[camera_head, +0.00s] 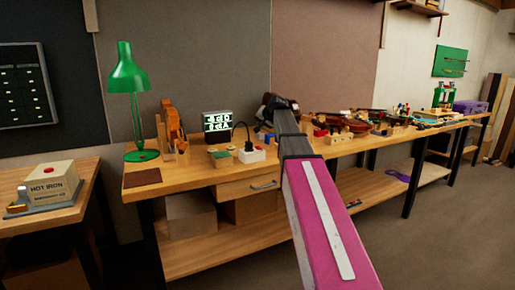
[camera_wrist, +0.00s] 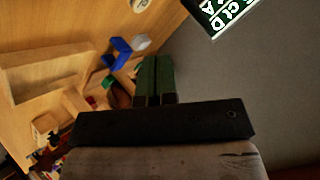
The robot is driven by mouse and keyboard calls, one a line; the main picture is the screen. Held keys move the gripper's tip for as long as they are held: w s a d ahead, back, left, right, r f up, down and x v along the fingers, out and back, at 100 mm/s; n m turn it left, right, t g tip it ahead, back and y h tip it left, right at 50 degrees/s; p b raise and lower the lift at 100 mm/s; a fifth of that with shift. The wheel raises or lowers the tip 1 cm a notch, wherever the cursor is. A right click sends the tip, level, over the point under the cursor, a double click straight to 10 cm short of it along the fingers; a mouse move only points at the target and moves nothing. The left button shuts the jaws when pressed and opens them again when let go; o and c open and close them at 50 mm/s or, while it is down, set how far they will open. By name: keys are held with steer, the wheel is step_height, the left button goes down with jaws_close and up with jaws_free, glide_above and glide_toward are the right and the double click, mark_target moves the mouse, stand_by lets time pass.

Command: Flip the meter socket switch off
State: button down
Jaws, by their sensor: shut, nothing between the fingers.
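The meter socket (camera_head: 252,154) is a small white box on the bench, with a black plug in its top and a small red part, likely the switch (camera_head: 258,148). The picture is too small to tell the switch's position. A lit meter display (camera_head: 217,122) stands behind it to the left. The display also shows at the top of the wrist view (camera_wrist: 222,12). My gripper (camera_head: 268,104) is raised above and behind the socket, apart from it, partly hidden by my arm. In the wrist view its green fingers (camera_wrist: 156,60) are together and empty. I cannot make out the socket there.
A green lamp (camera_head: 127,85) and a wooden stand (camera_head: 171,125) are left on the bench. Small round pots (camera_head: 220,155) sit left of the socket. Violins (camera_head: 368,120) and loose parts crowd the right. A hot iron box (camera_head: 53,180) is on the left table.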

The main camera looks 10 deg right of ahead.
steer(key=shift+w+a+f, duration=0.1)
steer(key=shift+w+f, duration=0.05)
steer(key=shift+f, duration=1.15)
steer(key=shift+w+f, duration=0.15)
steer(key=shift+f, duration=1.1)
steer(key=shift+w+a+f, duration=0.1)
steer(key=shift+w+f, duration=0.05)
steer(key=shift+f, duration=1.15)
steer(key=shift+f, duration=0.15)
steer(key=shift+f, duration=0.25)
steer(key=shift+w+f, duration=0.1)
steer(key=shift+f, duration=0.15)
steer(key=shift+r, duration=0.7)
steer(key=shift+s+d+r, duration=0.1)
steer(key=shift+s+r, duration=0.1)
steer(key=shift+r, duration=1.05)
steer(key=shift+s+d+r, duration=0.1)
steer(key=shift+s+r, duration=0.1)
steer(key=shift+r, duration=1.05)
